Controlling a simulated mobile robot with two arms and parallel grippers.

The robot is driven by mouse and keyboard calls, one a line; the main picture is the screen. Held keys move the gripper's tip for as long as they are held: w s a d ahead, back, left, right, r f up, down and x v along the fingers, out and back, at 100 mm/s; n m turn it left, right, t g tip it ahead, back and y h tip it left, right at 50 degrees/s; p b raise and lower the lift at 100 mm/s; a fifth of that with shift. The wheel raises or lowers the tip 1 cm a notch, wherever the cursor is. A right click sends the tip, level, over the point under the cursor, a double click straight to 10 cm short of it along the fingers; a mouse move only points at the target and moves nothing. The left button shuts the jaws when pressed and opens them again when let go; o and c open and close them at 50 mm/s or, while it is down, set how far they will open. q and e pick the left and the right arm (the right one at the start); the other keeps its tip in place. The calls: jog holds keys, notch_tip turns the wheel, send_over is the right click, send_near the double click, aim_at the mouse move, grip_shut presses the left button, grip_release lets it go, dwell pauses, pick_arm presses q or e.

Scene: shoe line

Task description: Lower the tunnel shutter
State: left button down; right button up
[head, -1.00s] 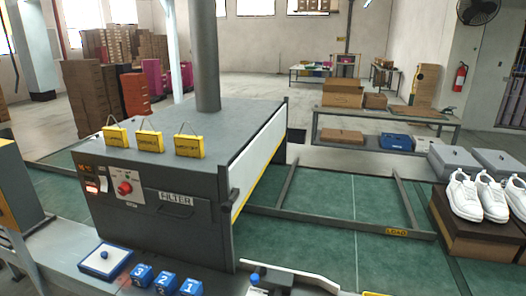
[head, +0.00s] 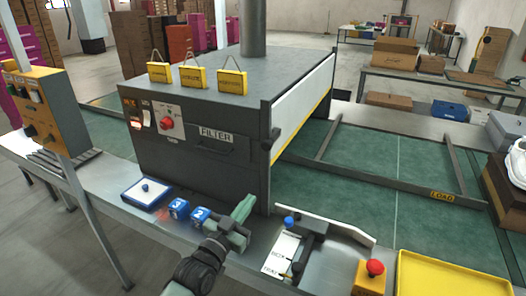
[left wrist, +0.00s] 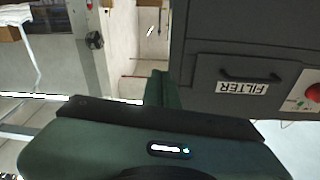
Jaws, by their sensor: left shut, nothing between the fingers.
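The tunnel (head: 195,150) is a dark grey box with a drawer marked FILTER and a red knob on its front. A white shutter panel (head: 302,108) with a yellow lower edge hangs on its right side, above the green belt. A black handle (head: 273,139) sticks out at the tunnel's front right corner; a dark knob, probably this handle, shows in the left wrist view (left wrist: 95,40). My left gripper (head: 243,222) is shut and empty, low in front of the tunnel, below the handle and apart from it. My right gripper is out of view.
Blue numbered blocks (head: 200,215) and a blue-edged tray (head: 147,191) lie left of my gripper. A blue-knobbed lever fixture (head: 290,222), red button (head: 375,267) and yellow tray (head: 450,278) stand to the right. A control box (head: 40,108) is at left.

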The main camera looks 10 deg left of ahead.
pick_arm(q)
notch_tip(320, 180, up, 13)
jog(key=m+t+h, duration=0.1)
jog(key=t+h, duration=0.1)
jog(key=t, duration=0.2)
jog(key=p+x, duration=0.2)
jog(key=x, duration=0.8)
jog(key=f, duration=0.2)
jog(key=w+f, duration=0.1)
jog(key=f, duration=0.1)
jog(key=shift+a+f, duration=0.15)
jog(key=shift+f, duration=0.2)
